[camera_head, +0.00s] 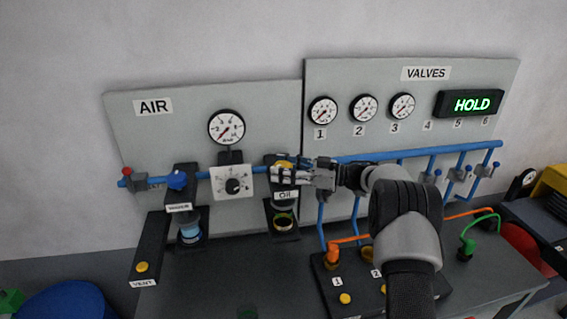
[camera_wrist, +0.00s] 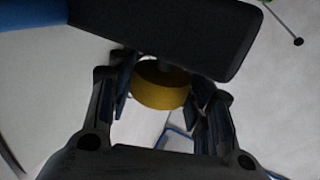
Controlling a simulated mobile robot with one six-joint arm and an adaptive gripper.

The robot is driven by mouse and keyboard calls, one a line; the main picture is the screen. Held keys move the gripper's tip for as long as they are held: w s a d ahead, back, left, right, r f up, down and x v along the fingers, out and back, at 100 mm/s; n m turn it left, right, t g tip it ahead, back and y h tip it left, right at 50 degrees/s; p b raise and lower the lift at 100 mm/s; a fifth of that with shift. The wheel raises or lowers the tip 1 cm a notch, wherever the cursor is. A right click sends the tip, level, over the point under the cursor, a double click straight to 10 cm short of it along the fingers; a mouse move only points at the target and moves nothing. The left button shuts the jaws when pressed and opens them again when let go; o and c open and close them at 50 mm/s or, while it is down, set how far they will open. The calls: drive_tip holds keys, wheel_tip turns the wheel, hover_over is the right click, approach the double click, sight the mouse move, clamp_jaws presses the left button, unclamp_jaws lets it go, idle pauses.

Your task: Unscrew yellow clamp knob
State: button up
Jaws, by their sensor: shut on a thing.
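The yellow clamp knob (camera_wrist: 160,88) sits between the two fingers of my gripper (camera_wrist: 164,100) in the wrist view, just under a dark block (camera_wrist: 170,30). The fingers are shut on it from both sides. In the head view my gripper (camera_head: 290,173) is at the station labelled OIL, and a bit of the yellow knob (camera_head: 284,164) shows at its fingertips. Most of the knob is hidden there by the fingers.
A dark bracket with an OIL cup (camera_head: 283,222) hangs just below my gripper. A blue pipe (camera_head: 400,154) runs along the panel beside it. Orange and green hoses stand at the lower right.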

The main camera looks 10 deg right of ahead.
drive_tip(key=shift+r+n+g+y+p, duration=0.15)
drive_tip(key=shift+n+g+y, duration=0.1)
drive_tip(key=shift+n+g, duration=0.35)
drive_tip(key=shift+r+n+g+y+p, duration=0.15)
drive_tip(key=shift+n+g+y, duration=0.15)
drive_tip(key=shift+g, duration=0.5)
drive_tip(key=o, duration=0.9)
drive_tip(key=shift+a+f, duration=0.1)
drive_tip(key=shift+a, duration=0.05)
drive_tip(key=shift+c, duration=0.2)
drive_tip(key=shift+o, duration=1.1)
drive_tip(key=shift+f, duration=0.1)
drive_tip(key=shift+d, duration=0.2)
drive_tip(key=v, duration=1.1)
drive_tip(key=shift+s+d, duration=0.25)
drive_tip(key=shift+d, duration=0.1)
